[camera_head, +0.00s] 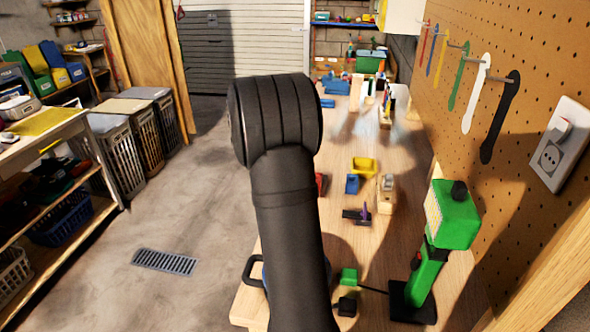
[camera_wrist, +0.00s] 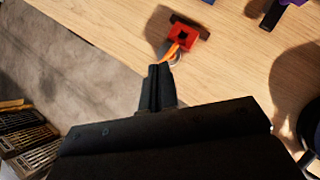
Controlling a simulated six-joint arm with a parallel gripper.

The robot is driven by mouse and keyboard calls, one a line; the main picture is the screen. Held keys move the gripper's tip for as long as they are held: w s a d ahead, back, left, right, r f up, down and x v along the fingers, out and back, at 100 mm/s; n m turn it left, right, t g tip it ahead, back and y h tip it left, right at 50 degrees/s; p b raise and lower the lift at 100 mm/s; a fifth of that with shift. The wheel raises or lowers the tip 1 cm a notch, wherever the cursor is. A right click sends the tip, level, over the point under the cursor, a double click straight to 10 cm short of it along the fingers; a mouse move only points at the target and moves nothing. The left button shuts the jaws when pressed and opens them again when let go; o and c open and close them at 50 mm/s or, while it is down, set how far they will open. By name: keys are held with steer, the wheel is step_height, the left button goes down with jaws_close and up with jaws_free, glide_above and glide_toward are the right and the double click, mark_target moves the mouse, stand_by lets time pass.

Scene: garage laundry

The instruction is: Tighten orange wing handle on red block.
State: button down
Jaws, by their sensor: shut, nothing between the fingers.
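The red block (camera_wrist: 181,38) lies on the wooden workbench near its edge, with a dark bar along its far side. The orange wing handle (camera_wrist: 170,50) shows on the near side of the block, with a grey round part beside it. My gripper (camera_wrist: 161,68) points at the handle, its fingers together and empty. The fingertips appear just short of the handle in the picture; I cannot tell whether they touch it. In the head view my arm hides the gripper and most of the red block (camera_head: 321,184), of which only a sliver shows.
On the workbench (camera_head: 400,268), a purple-handled tool (camera_head: 363,214), a blue block (camera_head: 352,184), a yellow piece (camera_head: 363,166) and a wooden piece (camera_head: 387,189) stand right of the arm. A green lamp-like device (camera_head: 446,218) stands near the pegboard (camera_head: 540,60). Open floor lies left.

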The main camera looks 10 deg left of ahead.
steer(key=s+f+n+t+y, duration=0.3)
steer(key=s+f+n, duration=0.3)
steer(key=s+n, duration=0.3)
steer(key=shift+m, duration=0.6)
steer(key=x, duration=0.9)
steer(key=shift+w+a+f, duration=0.15)
steer(key=shift+a+f, duration=0.1)
steer(key=shift+f, duration=0.2)
steer(key=shift+w+d+r, duration=0.1)
steer(key=shift+w, duration=0.5)
steer(key=shift+w+d+r, duration=0.1)
steer(key=shift+w, duration=1.1)
steer(key=shift+w, duration=0.15)
steer(key=shift+w+r, duration=0.15)
steer(key=shift+w, duration=0.15)
